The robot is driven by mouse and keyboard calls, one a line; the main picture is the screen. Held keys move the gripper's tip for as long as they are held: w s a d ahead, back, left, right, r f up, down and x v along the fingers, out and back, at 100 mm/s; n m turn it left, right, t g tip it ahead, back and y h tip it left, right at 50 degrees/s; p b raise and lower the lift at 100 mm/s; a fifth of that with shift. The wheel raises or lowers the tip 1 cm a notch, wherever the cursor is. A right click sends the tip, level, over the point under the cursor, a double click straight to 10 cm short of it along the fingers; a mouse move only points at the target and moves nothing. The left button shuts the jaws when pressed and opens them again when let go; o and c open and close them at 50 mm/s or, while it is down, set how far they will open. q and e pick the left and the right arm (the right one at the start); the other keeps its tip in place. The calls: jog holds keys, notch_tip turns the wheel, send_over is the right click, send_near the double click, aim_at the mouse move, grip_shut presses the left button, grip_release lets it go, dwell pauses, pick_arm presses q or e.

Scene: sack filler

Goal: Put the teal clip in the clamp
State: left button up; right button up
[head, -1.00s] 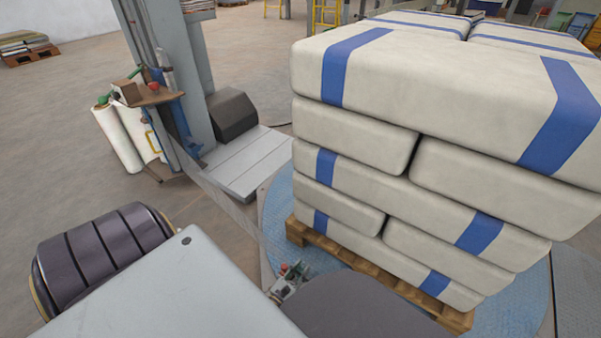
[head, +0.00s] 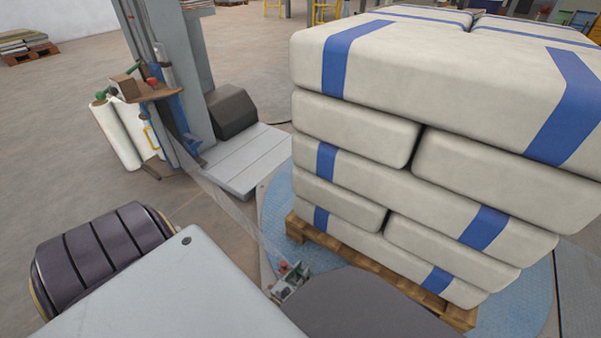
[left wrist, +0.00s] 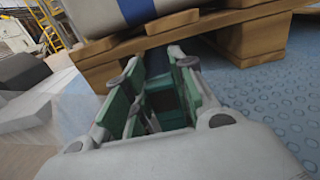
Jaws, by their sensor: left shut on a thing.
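My left gripper (left wrist: 155,85) fills the middle of the left wrist view, its fingers closed around a dark teal piece, the teal clip (left wrist: 165,95). The fingers hide much of it. A dark part shows just beyond it, between the fingertips; I cannot tell whether this is the clamp. In the head view my left gripper (head: 287,284) is small, low by the pallet's near corner, with a red spot close to it. The clamp cannot be told apart there. My right gripper is not in view.
A clear film strip (head: 235,208) runs from the wrapper's column (head: 185,70) down toward my left gripper. The stacked sacks (head: 400,110) stand on a wooden pallet (head: 370,268) on the blue turntable (head: 277,205). A grey base plate (head: 245,160) lies left of it.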

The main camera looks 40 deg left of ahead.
pick_arm(q)
jog(key=o, duration=1)
jog(key=shift+f, duration=0.1)
jog(key=shift+s, duration=0.1)
